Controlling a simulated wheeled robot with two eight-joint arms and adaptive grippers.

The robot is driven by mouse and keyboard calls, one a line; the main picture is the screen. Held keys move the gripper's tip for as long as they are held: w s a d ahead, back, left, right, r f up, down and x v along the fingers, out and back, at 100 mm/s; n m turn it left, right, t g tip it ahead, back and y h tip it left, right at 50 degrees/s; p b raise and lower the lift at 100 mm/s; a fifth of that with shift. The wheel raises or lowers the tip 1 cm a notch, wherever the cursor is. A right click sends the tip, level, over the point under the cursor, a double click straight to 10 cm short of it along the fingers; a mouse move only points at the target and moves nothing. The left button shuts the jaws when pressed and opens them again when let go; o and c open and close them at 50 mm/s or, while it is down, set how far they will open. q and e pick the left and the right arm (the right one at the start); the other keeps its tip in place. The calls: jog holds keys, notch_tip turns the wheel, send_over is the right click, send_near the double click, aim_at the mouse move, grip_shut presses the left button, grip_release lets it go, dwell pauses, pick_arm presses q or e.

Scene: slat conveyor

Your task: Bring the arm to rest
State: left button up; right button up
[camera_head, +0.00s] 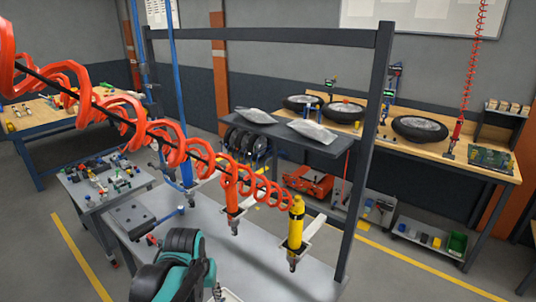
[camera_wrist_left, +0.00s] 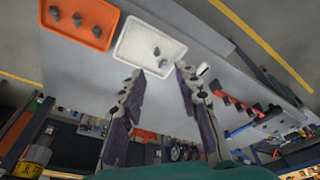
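My left arm (camera_head: 186,268), teal and black, comes in at the bottom of the head view, low over the front of the grey workbench. In the left wrist view my left gripper (camera_wrist_left: 160,76) has its two dark fingers spread apart, with nothing between them. Beyond the fingertips lies a white tray (camera_wrist_left: 130,58) holding a few small dark parts. In the head view only a pale edge of this tray shows beside the arm, and the fingers are mostly hidden. My right gripper is in neither view.
Red coiled hose (camera_head: 175,150) crosses the head view. A yellow tool (camera_head: 296,225) and an orange tool (camera_head: 232,195) hang above the workbench (camera_head: 255,265) inside a dark frame (camera_head: 365,150). An orange tray (camera_wrist_left: 108,30) lies beside the white one. A cluttered cart (camera_head: 85,185) stands left.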

pick_arm(q)
jog(key=s+a+f+t+b, duration=0.1)
jog(key=s+f+t+b, duration=0.2)
jog(key=s, duration=0.7)
jog(key=shift+s+a+f+m+t+b, duration=0.35)
jog(key=shift+f+t, duration=0.25)
jog(key=shift+t, duration=0.2)
dwell(0.8)
